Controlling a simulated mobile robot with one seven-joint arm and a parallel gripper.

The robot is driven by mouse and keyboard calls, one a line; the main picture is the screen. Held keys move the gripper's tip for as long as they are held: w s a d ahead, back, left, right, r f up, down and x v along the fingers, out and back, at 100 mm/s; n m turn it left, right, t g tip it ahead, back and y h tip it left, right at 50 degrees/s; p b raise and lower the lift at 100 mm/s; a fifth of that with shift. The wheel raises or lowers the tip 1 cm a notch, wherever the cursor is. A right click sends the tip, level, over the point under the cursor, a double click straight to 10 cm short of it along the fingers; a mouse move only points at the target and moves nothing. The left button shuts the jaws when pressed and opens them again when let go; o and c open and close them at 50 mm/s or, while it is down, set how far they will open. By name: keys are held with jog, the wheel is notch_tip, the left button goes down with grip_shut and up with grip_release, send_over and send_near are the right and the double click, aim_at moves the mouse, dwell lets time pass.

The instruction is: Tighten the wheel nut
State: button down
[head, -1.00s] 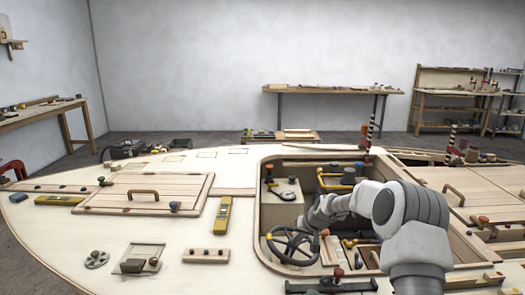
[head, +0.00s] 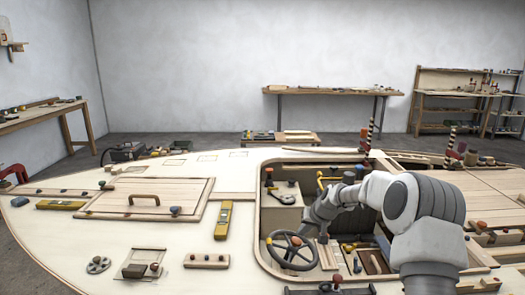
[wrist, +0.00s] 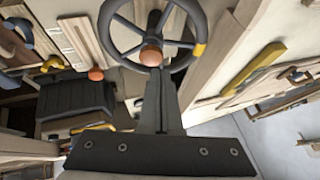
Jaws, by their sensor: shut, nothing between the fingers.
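The dark steering wheel (head: 291,251) stands in the open cockpit and shows large at the top of the wrist view (wrist: 118,48), with a yellow mark on its rim. An orange-red round nut (wrist: 151,54) sits at its hub; in the head view it is small (head: 296,241). My gripper (wrist: 157,72) is shut and empty. Its dark fingers point up at the hub, with the tips close under the nut in the wrist view. I cannot tell whether they touch it. In the head view my gripper is hard to make out beside the wheel.
An orange knob (wrist: 95,74) stands left of the hub in the wrist view, near a dark box (wrist: 75,103). A yellow level (head: 223,220) and a wooden block with knobs (head: 206,261) lie on the deck to the left.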

aim_at(296, 242)
notch_tip(296, 242, down, 7)
jog(key=d+p, duration=0.1)
dwell(1.1)
